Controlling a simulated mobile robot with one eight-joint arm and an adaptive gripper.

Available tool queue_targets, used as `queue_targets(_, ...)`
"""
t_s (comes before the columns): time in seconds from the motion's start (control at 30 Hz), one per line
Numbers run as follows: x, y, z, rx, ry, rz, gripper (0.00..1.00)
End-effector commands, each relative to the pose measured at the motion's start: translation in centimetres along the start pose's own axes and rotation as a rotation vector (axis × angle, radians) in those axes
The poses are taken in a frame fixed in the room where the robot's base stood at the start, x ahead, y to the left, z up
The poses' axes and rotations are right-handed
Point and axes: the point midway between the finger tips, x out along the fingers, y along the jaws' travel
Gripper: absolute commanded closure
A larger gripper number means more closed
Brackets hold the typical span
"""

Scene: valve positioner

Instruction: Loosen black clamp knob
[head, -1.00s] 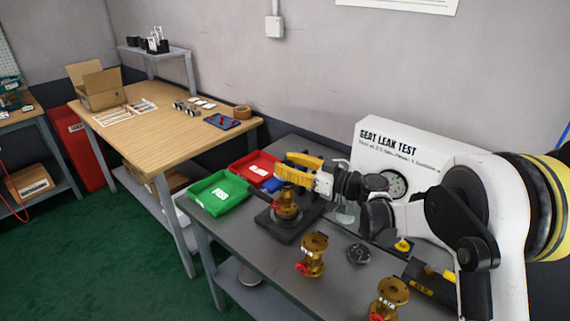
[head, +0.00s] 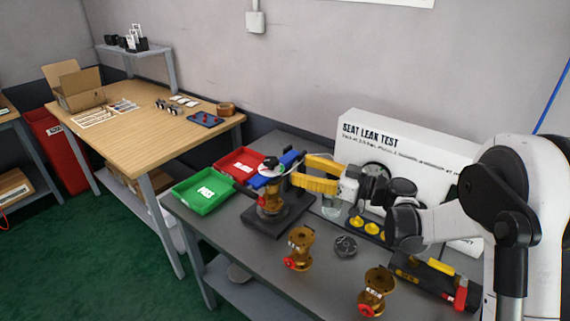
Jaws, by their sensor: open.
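A brass valve (head: 272,203) stands upright in a test fixture on a dark base plate (head: 258,222). A small dark knob-like part (head: 271,162) shows above the valve, but I cannot be sure that it is the black clamp knob. My gripper (head: 297,178), with yellow fingers, is open just right of the fixture's upper part. Its fingertips overlap dark fixture parts, so contact is unclear. The fingers hide some of what stands behind them.
A green PASS tray (head: 205,205) and a red tray (head: 226,162) lie left of the fixture. Two loose brass valves (head: 301,262) (head: 377,278) and a dark round part (head: 345,246) stand in front. The white SEAT LEAK TEST panel (head: 400,134) stands behind my arm.

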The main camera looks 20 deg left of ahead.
Motion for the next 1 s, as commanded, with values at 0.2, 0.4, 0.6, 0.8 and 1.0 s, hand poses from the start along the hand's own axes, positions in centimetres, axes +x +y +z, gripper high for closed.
queue_targets(0.2, -1.7, 0.0, 0.0, 0.000, 0.000, 0.000, 0.40)
queue_targets(0.4, -1.8, 0.0, 0.0, 0.000, 0.000, 0.000, 0.40)
queue_targets(0.6, -1.7, 0.0, 0.0, -0.070, 0.000, 0.002, 0.40)
queue_targets(0.8, -1.5, -0.2, -0.1, -0.555, -0.005, 0.017, 0.40)
queue_targets(1.0, -1.3, -0.3, 0.1, -1.243, -0.025, 0.035, 0.40)
